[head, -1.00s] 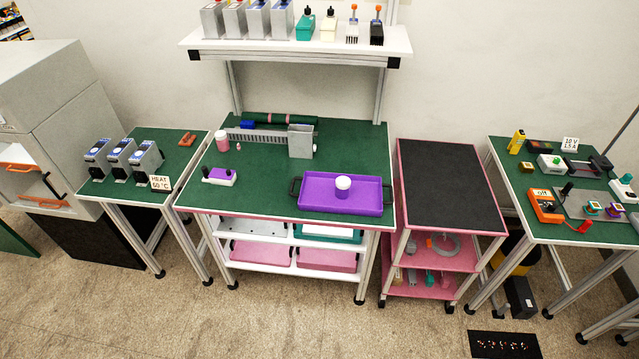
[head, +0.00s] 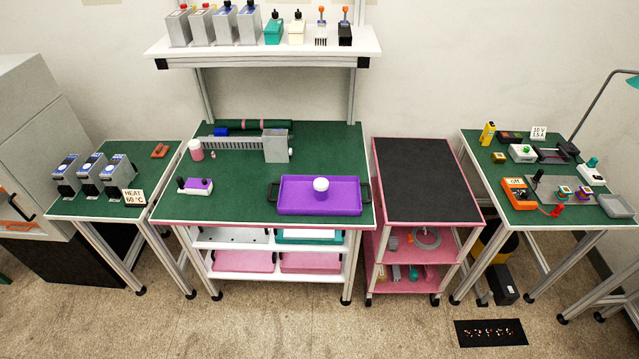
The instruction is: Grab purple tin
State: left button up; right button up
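The purple tin (head: 295,207) looks like a shallow rectangular tray with a dark handle at each short end. It lies flat near the front right edge of the middle green-topped table (head: 240,212). A white-lidded round jar (head: 321,185) stands in it, a little right of its middle. Neither of my grippers shows in the head view, and nothing touches the tin's handles.
A small purple-and-white device (head: 197,186) sits left of the tin. A grey metal box (head: 276,146) and a pink jar (head: 196,150) stand behind. A dark-topped pink cart (head: 425,180) adjoins on the right. Open floor (head: 250,325) lies in front.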

aim_at(321, 197)
jog(key=u, duration=0.7)
jog(key=i, duration=0.7)
jog(key=u, duration=0.75)
jog(key=i, duration=0.8)
jog(key=z, duration=0.25)
